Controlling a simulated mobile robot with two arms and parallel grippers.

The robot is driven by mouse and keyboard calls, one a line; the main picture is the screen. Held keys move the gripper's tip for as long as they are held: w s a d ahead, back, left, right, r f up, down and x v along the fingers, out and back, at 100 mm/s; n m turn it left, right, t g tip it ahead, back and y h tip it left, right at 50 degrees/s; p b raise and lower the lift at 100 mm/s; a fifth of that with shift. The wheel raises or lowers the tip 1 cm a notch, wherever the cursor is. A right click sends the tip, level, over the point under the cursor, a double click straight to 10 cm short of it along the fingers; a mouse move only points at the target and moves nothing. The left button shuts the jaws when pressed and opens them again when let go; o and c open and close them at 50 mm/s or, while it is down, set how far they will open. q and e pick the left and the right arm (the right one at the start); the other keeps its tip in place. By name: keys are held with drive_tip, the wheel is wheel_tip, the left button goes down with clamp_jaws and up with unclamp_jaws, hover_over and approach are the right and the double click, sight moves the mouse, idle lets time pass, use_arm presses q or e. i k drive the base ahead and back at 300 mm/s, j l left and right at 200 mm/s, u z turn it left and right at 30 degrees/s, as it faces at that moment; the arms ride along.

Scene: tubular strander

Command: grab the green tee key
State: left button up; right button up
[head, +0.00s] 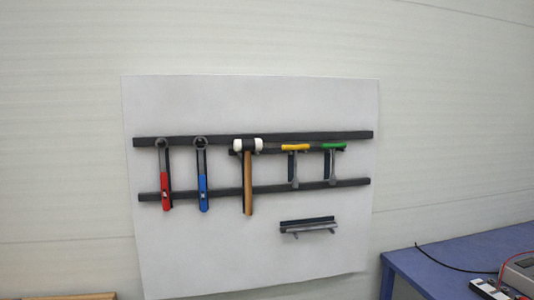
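The green tee key (332,147) hangs upright on the wall-mounted tool board (240,105), at the right end of the row of tools. Its green crossbar is at the top, and its grey shaft hangs down in front of the dark rails. A similar yellow tee key (295,148) hangs just to its left. Neither of my grippers shows in the head view.
Left of the keys hang a white-headed hammer (248,180), a blue-handled tool (203,190) and a red-handled tool (165,190). A small dark shelf (308,226) sits below the keys. A blue table (450,255) with devices stands at lower right.

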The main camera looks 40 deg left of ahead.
sight(328, 146)
drive_tip(key=i+j+u, duration=0.2)
drive_tip(key=u, duration=0.25)
drive_tip(key=i+j+u, duration=0.1)
drive_tip(key=i+u, duration=0.15)
drive_tip(key=u, duration=0.2)
drive_tip(key=i+u, duration=0.25)
drive_tip(key=u, duration=0.2)
drive_tip(key=i+u, duration=0.25)
drive_tip(key=u, duration=0.2)
drive_tip(key=i+l+u, duration=0.2)
drive_tip(key=u, duration=0.2)
drive_tip(key=i+j+z, duration=0.55)
drive_tip(key=i, duration=0.3)
